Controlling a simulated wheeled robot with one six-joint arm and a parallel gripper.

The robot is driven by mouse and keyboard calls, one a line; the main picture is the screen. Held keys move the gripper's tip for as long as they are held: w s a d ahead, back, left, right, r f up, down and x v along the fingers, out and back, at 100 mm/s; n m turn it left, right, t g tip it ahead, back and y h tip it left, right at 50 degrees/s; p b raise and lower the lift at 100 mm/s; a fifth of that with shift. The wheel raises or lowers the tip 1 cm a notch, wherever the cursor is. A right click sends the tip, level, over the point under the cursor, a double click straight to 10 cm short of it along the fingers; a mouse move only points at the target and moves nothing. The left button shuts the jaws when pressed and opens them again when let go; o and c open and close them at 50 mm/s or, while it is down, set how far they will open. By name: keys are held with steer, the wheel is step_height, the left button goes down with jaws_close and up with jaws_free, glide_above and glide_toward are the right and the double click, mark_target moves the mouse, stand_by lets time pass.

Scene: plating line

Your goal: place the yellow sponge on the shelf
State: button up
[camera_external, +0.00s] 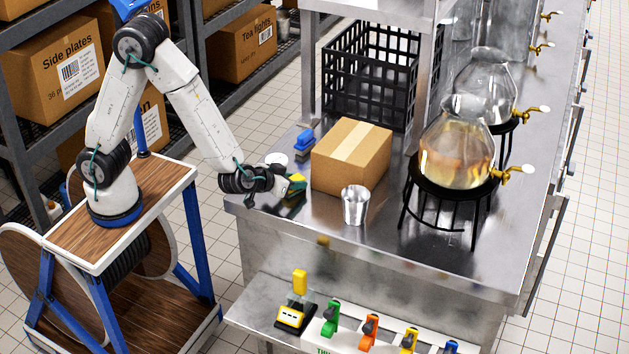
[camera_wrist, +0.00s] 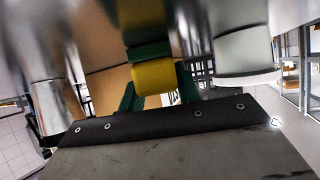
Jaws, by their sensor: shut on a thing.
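The yellow sponge (camera_external: 297,177) is at the tip of my gripper (camera_external: 287,187), over the left edge of the steel counter. Green parts show beside the yellow; I cannot tell how much of the green is sponge and how much is finger. In the wrist view the yellow sponge (camera_wrist: 153,77) lies between green parts, and my gripper (camera_wrist: 155,88) is shut on it. I cannot tell whether the sponge touches the counter. A steel shelf (camera_external: 375,8) stands above the counter at the back; a lower steel ledge (camera_external: 252,300) runs along the counter's front.
A cardboard box (camera_external: 345,158), a metal cup (camera_external: 355,207), a blue object (camera_external: 304,142) and a white round item (camera_external: 276,159) stand near my gripper. A black crate (camera_external: 368,75) is behind; glass dispensers (camera_external: 458,150) stand right. The ledge holds a yellow-black device (camera_external: 294,316) and coloured handles.

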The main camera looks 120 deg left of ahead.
step_height(320, 180, up, 20)
steer(key=w, duration=0.2)
steer(key=w+d+f+m+t+h, duration=0.4)
steer(key=w+d+f+m+t, duration=0.1)
steer(key=w+d+f+m, duration=0.3)
steer(key=s+d+f+m+t+h, duration=0.2)
steer(key=d+f+m+h, duration=0.5)
steer(key=d+f, duration=1.2)
steer(key=n, duration=0.2)
glide_above(277, 293)
step_height(277, 293, down, 11)
steer(key=shift+y, duration=0.3)
steer(key=shift+f, duration=3.9)
